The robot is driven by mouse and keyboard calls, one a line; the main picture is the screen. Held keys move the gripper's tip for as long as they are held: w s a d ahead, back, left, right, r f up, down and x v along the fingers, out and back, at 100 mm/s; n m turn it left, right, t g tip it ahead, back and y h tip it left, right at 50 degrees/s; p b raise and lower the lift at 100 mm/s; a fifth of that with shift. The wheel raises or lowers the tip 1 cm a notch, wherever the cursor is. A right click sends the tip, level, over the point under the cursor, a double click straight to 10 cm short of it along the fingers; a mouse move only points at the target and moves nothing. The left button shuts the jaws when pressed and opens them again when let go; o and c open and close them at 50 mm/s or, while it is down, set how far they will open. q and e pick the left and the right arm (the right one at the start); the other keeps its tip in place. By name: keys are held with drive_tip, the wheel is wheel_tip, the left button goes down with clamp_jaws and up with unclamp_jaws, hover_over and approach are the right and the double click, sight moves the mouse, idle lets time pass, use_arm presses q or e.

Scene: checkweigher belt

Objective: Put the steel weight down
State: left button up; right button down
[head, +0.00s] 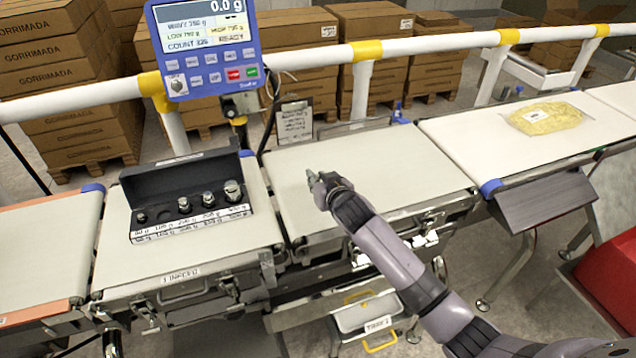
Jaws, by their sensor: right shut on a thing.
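My right gripper (317,181) is above the white belt of the middle weighing section (400,160), near its left part. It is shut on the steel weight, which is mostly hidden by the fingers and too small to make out. I cannot tell how far it is above the belt. An open black weight case (150,188) stands on the belt section to the left, with several steel weights (233,191) standing in its row of slots. My left gripper is not in view.
The blue indicator (205,45) on its post reads 0.0 g. A yellow bag (545,117) lies on the right belt. A white rail (420,45) with yellow joints runs behind the belts. The middle belt is clear around my gripper.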

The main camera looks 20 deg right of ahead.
drive_tip(key=shift+f, duration=0.8)
